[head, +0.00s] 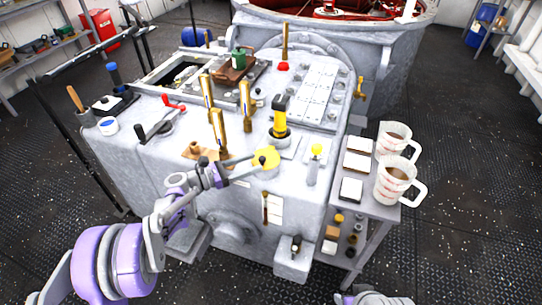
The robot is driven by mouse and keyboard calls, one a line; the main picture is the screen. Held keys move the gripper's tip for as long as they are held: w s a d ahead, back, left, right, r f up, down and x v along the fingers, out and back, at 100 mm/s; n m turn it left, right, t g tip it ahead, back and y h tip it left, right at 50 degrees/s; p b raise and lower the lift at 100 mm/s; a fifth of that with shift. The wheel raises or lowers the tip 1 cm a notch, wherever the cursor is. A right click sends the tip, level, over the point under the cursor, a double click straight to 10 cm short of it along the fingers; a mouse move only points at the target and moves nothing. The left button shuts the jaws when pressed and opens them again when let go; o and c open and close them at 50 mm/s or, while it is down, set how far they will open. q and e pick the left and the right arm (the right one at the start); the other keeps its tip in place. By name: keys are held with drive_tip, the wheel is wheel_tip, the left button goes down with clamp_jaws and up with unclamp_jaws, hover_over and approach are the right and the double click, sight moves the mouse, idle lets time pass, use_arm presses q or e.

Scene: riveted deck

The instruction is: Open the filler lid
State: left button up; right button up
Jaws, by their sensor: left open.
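A yellow round lid with a dark knob (266,160), which looks like the filler lid, sits at the front top edge of the grey machine (225,205). I cannot tell whether it is raised at all. My left arm comes in from the lower left. My left gripper (226,171) is open, just left of the yellow lid and close to it. Its fingertips are small here, and I cannot tell whether they touch the lid. My right gripper is not in view; only a bit of my right arm shows at the bottom edge.
Brass levers (218,130) stand behind the gripper, and a yellow-and-black cylinder (280,118) stands behind the lid. A yellow-topped lever (315,163) is right of it. A side stand (378,210) holds two measuring jugs (396,182). A red crank (172,104) is at left.

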sight(271, 161)
use_arm(q)
drive_tip(key=x, duration=0.7)
drive_tip(key=shift+w+d, duration=0.15)
drive_tip(key=shift+d, duration=0.05)
clamp_jaws()
idle(1.1)
